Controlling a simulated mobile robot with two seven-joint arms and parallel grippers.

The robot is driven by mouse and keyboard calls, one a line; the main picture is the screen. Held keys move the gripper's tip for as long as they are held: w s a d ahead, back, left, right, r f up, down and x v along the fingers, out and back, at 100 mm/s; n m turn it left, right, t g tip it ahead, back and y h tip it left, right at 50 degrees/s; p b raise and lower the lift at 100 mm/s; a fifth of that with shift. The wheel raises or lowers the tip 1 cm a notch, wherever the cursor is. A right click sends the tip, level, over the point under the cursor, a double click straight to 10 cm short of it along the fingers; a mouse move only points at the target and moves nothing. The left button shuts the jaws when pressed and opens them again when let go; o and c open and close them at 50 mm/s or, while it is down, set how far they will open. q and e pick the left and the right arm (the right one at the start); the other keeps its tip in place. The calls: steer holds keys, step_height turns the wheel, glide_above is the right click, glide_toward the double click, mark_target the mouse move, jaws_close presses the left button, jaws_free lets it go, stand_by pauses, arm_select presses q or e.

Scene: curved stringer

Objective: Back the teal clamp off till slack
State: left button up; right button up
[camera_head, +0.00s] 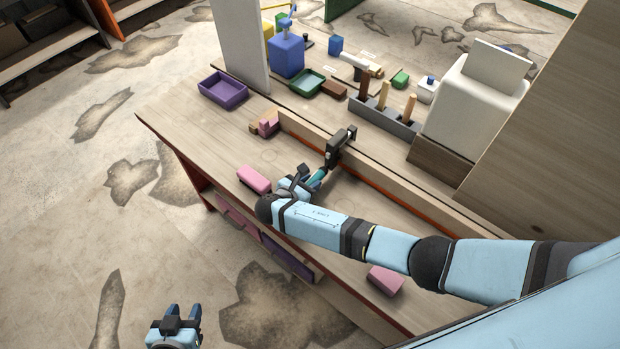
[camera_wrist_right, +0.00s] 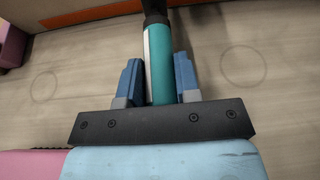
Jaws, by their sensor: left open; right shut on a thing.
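The teal clamp has a dark frame (camera_head: 337,150) set over the long wooden stringer on the bench, and a teal handle (camera_head: 317,179) that points toward the bench's front edge. In the right wrist view the teal handle (camera_wrist_right: 160,62) with a pale stripe runs up to a dark shaft (camera_wrist_right: 154,10). My right gripper (camera_head: 303,186) is at the handle. Its blue fingers (camera_wrist_right: 159,80) stand on both sides of the handle, shut on it. My left gripper (camera_head: 182,316) is open and empty, low over the floor at the lower left. Whether the clamp's pad touches the wood is too small to tell.
Pink blocks (camera_head: 254,179) (camera_head: 385,280) lie on the bench on both sides of my right arm.

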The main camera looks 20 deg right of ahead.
stand_by(0.4)
steer(key=o, duration=0.9)
steer(key=shift+a, duration=0.1)
steer(key=b+v, duration=0.1)
steer(key=v, duration=1.2)
steer(key=shift+a+r, duration=0.1)
steer(key=shift+a, duration=0.25)
